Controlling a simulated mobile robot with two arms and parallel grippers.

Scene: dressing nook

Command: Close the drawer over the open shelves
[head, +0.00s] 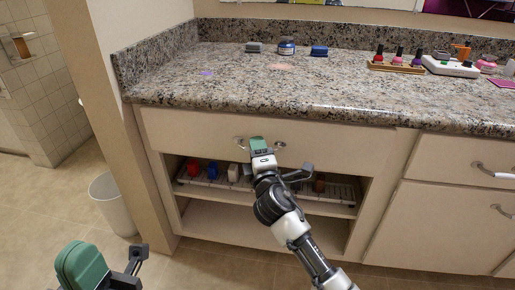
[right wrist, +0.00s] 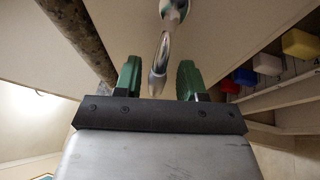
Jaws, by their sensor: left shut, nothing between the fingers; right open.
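The white drawer front (head: 190,128) lies just under the granite counter, over the open shelves (head: 215,217). How far it stands out, if at all, I cannot tell. Its curved metal handle (head: 279,144) is partly hidden behind my right gripper (head: 259,145). In the right wrist view the handle (right wrist: 160,62) lies between the two green fingers of the right gripper (right wrist: 159,82), which are open with space on both sides. My left gripper (head: 83,264) is shut and empty at the lower left, away from the cabinet.
Small blocks, among them a red one (head: 193,167) and a blue one (head: 213,170), stand on the upper shelf's rack. The granite counter (head: 220,85) carries bottles and a white power strip (head: 450,66). A white bin (head: 113,203) stands left. More drawers (head: 450,174) are at right.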

